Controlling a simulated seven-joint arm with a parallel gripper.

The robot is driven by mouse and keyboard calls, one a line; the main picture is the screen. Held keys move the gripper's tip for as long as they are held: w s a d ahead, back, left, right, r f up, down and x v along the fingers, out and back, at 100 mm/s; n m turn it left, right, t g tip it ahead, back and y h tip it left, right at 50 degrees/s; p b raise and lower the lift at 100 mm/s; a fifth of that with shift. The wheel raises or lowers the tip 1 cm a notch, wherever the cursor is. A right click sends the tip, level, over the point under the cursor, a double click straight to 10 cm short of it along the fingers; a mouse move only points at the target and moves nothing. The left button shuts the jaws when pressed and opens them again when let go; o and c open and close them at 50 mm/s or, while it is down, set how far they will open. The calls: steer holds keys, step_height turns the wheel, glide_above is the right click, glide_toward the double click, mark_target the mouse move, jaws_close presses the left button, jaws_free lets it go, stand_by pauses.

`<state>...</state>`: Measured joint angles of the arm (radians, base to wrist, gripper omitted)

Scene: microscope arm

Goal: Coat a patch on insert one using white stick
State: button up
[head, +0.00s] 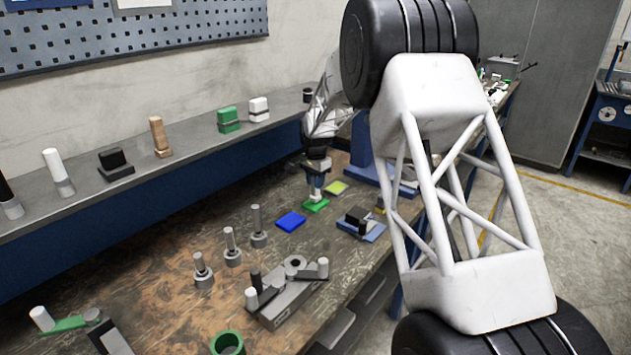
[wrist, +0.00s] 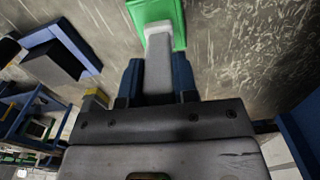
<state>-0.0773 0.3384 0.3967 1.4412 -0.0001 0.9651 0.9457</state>
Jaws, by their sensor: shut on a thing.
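My gripper (head: 316,183) points down over the bench and is shut on a white stick (head: 316,197). In the wrist view, the stick (wrist: 158,65) is pale and block-like, held between the two blue fingers (wrist: 158,85). Its far end overlaps a flat green piece (wrist: 178,22), which also shows in the head view (head: 322,207). I cannot tell whether the stick touches it. A flat blue piece (head: 291,222) and a yellow-green piece (head: 337,187) lie beside it. No label shows which is insert one.
A shelf (head: 185,165) behind holds blocks and upright sticks, one white (head: 52,164). A black block on a blue base (head: 360,222) stands right of the gripper. Grey posts (head: 257,222), a grey fixture (head: 290,295) and a green ring (head: 227,343) stand nearer.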

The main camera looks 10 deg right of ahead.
steer(key=shift+f, duration=0.65)
stand_by(2.4)
steer(key=shift+r, duration=3.6)
steer(key=s+d+r+n, duration=0.6)
steer(key=d+n, duration=0.1)
steer(key=n, duration=0.3)
steer(key=shift+d, duration=0.1)
